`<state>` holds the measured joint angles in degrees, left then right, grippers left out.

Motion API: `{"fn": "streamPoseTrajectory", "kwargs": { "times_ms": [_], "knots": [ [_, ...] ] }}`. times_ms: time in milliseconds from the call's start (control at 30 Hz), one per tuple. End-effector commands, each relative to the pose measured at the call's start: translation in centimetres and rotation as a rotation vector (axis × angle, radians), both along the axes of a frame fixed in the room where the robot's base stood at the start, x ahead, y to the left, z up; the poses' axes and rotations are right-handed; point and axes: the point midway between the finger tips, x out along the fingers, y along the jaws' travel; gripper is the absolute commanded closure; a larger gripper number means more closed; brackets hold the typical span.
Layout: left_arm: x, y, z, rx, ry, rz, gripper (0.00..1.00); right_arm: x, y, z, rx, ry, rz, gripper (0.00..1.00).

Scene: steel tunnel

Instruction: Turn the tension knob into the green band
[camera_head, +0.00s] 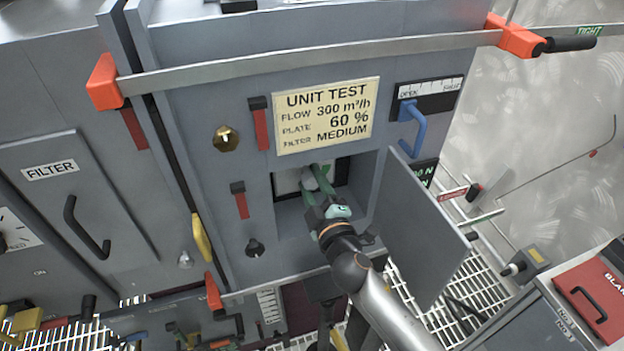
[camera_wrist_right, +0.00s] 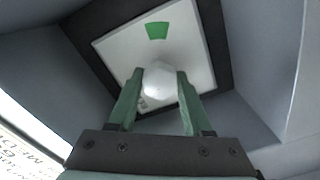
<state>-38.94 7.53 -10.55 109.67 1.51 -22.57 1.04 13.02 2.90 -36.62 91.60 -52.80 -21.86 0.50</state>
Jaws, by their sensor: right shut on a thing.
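The tension knob (camera_wrist_right: 160,80) is white and rounded, on a white dial plate (camera_wrist_right: 117,47) inside a recess of the grey cabinet. The green band (camera_wrist_right: 157,30) is a short patch on the plate, above the knob in the wrist view. My right gripper (camera_head: 317,178) reaches into the recess in the head view. Its green fingers are shut on the knob, one on each side, in the wrist view (camera_wrist_right: 158,88). The knob hides part of the plate, and I cannot make out a pointer on it. My left gripper is not in view.
The recess's hinged door (camera_head: 425,230) stands open to the right of my right arm. A "UNIT TEST" card (camera_head: 327,115) is above the recess. A blue handle (camera_head: 413,130) and a black knob (camera_head: 255,247) are on the cabinet front. The recess walls are close around the gripper.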

Motion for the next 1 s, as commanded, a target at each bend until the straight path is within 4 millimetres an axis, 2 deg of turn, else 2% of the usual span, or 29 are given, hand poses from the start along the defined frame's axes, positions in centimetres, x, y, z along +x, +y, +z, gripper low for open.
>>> {"fn": "streamPoseTrajectory", "kwargs": {
  "times_ms": [200, 500, 1000],
  "knots": [
    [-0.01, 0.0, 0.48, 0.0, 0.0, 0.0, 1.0, 0.04, 0.08, 0.28, -0.181, -0.064, 0.002, 1.0],
    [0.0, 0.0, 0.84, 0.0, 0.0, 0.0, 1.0, 0.05, 0.07, 0.19, -0.362, -0.122, 0.001, 1.0],
    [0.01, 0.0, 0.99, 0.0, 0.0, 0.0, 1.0, 0.04, 0.12, 0.17, -0.453, -0.153, 0.002, 1.0]
  ]
}}
